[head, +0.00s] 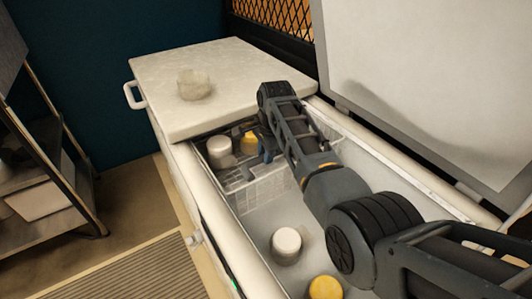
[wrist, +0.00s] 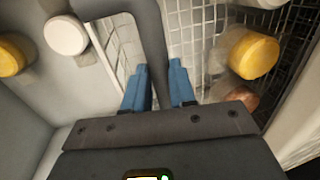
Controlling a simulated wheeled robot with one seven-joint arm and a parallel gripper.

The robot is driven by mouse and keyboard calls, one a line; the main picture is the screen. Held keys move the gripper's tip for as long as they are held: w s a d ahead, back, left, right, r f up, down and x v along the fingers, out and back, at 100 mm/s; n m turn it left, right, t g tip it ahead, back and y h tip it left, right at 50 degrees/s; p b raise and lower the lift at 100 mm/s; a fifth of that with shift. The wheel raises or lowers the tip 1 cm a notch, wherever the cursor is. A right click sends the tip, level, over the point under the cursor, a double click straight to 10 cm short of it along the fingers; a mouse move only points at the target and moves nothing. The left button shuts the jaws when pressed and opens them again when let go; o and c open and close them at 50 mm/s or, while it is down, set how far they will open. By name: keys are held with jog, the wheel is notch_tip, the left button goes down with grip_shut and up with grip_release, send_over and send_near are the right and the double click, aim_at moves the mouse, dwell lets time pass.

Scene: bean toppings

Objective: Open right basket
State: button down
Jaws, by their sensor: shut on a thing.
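A white wire basket (head: 262,190) hangs inside the chest freezer, partly under the left lid. Its mesh also shows in the wrist view (wrist: 190,30). My gripper (head: 266,150) reaches down into the freezer at this basket. In the wrist view, its blue fingers (wrist: 159,88) stand on either side of a grey bar (wrist: 152,45), shut on it. The bar looks like a handle of the basket, but its join is hidden. A yellow-topped jar (wrist: 253,55) and a white-topped jar (head: 219,148) are in the basket.
The left lid (head: 225,80) is shut, with a pale lump (head: 194,84) on it. The right lid (head: 420,80) stands open. A white-topped jar (head: 286,243) and a yellow-topped jar (head: 325,288) stand on the freezer floor nearer me. A shelf rack (head: 50,180) stands at left.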

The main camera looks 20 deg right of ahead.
jog(key=c, duration=0.9)
grip_release()
jog(key=shift+v, duration=3.9)
